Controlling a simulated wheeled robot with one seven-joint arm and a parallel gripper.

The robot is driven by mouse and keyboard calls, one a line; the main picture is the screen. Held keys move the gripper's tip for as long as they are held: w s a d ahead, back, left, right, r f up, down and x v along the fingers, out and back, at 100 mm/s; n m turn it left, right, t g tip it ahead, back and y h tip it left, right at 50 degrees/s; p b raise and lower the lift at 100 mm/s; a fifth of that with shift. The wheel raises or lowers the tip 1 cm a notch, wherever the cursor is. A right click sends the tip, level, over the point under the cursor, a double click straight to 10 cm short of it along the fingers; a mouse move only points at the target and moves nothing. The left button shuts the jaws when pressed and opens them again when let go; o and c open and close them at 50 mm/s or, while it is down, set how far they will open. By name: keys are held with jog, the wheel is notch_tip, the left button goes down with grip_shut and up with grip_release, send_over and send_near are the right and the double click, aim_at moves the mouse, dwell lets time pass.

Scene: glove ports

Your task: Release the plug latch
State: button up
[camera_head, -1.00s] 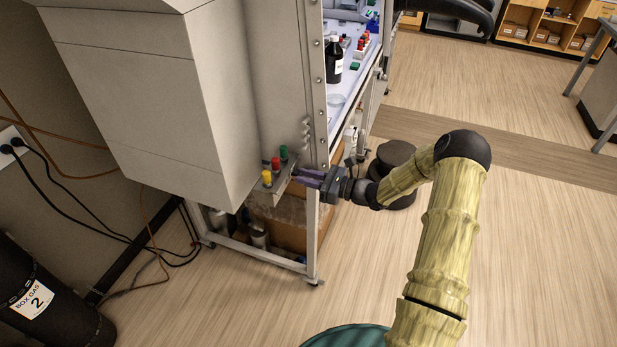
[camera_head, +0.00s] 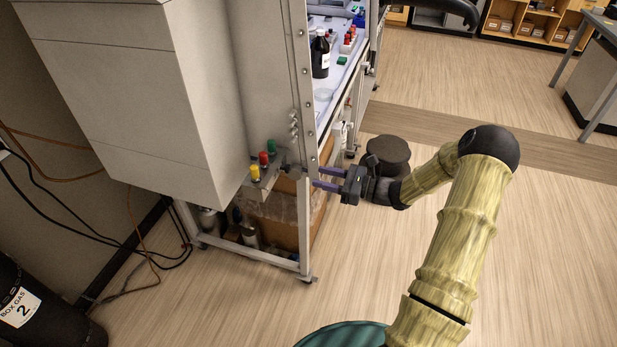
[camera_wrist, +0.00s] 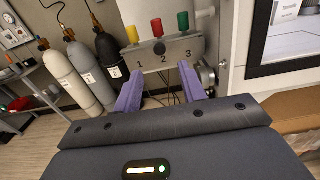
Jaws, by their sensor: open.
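I cannot make out a plug latch for certain in either view. A metal bracket (camera_wrist: 155,55) numbered 1, 2, 3 carries yellow, red and green knobs and a dark round knob (camera_wrist: 159,47). A round metal fitting (camera_wrist: 207,75) sits at its right end. In the head view the yellow (camera_head: 255,172), red (camera_head: 263,158) and green (camera_head: 272,146) knobs show beside the frame post. My gripper (camera_head: 318,178) is open, its purple fingers pointing at the post and bracket, apart from the knobs. In the wrist view the open gripper (camera_wrist: 160,85) has nothing between its fingers.
The cabinet's frame post (camera_head: 306,215) stands close to my fingertips. A grey cabinet body (camera_head: 150,100) overhangs at the left. A dark round stool (camera_head: 388,152) stands behind my wrist. Gas cylinders (camera_wrist: 85,72) stand along the wall. Floor at the right is clear.

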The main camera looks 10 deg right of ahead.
jog(key=b+v, duration=0.1)
jog(key=v, duration=0.8)
jog(key=shift+b, duration=0.4)
jog(key=shift+s, duration=0.15)
jog(key=s+a+f+n+g+h, duration=0.1)
jog(key=s+a+n+g+h, duration=0.6)
jog(key=s+a+n+g, duration=0.4)
jog(key=s+a+r+n+t+h, duration=0.1)
jog(key=s+r+n+t+h, duration=0.3)
jog(key=n, duration=0.9)
jog(key=s+r+h, duration=0.1)
jog(key=s+h, duration=0.2)
jog(key=h, duration=0.1)
jog(key=shift+s+a+r, duration=0.2)
jog(key=shift+s+r, duration=0.05)
jog(key=shift+r, duration=0.15)
